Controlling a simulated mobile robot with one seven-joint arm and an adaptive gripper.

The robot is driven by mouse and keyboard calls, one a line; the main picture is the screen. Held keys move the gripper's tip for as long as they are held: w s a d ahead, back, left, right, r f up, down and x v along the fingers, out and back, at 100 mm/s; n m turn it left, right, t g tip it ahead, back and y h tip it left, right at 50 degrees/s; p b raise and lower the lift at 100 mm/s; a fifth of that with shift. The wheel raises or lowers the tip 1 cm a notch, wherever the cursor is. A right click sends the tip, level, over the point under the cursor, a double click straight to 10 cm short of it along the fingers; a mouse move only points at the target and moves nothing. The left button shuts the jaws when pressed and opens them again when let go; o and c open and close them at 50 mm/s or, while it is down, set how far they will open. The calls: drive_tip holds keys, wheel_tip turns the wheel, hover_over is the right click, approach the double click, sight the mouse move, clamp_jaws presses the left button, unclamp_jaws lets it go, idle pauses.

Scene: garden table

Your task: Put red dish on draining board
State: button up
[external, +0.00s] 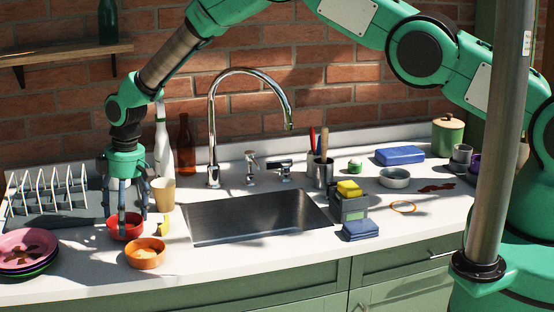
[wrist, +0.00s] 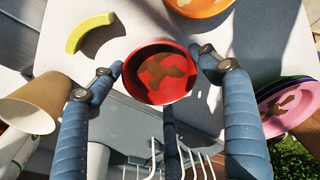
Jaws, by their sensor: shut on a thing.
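The red dish (external: 133,231) is a small round bowl with a brown stain inside, which shows in the wrist view (wrist: 150,62). My gripper (external: 132,212) is shut on the dish, with its blue-grey fingers at opposite sides of the rim in the wrist view (wrist: 156,60). The dish is near the right edge of the draining board (external: 78,216); I cannot tell whether it touches the counter. The grey board holds a white wire rack (external: 45,190) and lies beside and below the dish in the wrist view (wrist: 122,112).
An orange bowl (external: 146,257) stands close to the front right, with a yellow piece (external: 164,226) and a tan cup (external: 162,194) beside it. Stacked plates (external: 28,247) sit at the front left. A sink (external: 255,218) with a tall tap is to the right.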

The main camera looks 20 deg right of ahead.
drive_tip(key=shift+f, duration=0.55)
drive_tip(key=shift+f, duration=0.1)
drive_tip(key=o, duration=1.2)
drive_tip(key=shift+o, duration=0.2)
wheel_tip(320, 180, up, 12)
drive_tip(key=d+b, duration=0.1)
drive_tip(key=shift+d, duration=0.2)
drive_tip(key=shift+s, duration=0.1)
idle(0.6)
